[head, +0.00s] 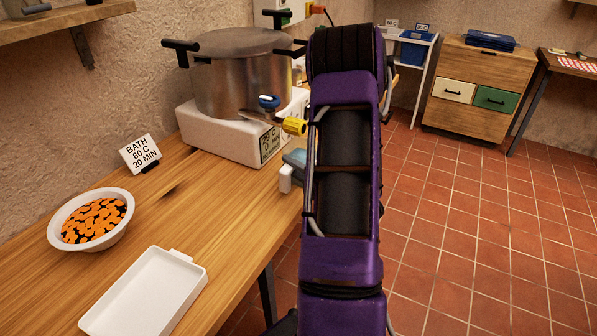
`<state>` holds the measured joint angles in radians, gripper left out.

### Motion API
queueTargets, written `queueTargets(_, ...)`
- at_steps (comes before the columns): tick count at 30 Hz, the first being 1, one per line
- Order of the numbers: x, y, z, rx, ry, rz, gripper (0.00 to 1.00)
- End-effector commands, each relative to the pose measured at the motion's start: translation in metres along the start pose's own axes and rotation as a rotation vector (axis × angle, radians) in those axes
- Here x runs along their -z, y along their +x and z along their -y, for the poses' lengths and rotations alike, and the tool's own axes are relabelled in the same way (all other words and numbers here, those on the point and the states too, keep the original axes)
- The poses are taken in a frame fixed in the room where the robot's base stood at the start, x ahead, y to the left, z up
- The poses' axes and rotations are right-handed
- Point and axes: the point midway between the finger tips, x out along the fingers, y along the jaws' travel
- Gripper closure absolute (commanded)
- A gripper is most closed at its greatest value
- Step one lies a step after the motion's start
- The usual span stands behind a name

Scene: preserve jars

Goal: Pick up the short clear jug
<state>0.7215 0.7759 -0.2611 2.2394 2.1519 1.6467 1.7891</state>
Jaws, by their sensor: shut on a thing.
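I cannot make out the short clear jug in the head view. My purple arm runs up the middle of the picture and covers what lies behind it. My gripper does not show; the arm hides that area. A small white and blue-grey thing (286,178) shows at the arm's left edge, by the bench's right edge. I cannot tell what it is.
The wooden bench (215,215) holds a white bowl (64,240) of orange slices, a white tray (120,310) and a sign (140,152). Tiled floor (470,240) is clear at right.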

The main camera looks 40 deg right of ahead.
Motion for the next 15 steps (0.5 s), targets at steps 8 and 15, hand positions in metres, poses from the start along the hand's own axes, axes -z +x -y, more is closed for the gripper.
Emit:
queueTargets(8, -0.001, 0.0, -0.002, -0.005, -0.003, 0.0, 1.0)
queueTargets(15, -0.001, 0.0, -0.013, -0.005, -0.003, 0.001, 1.0)
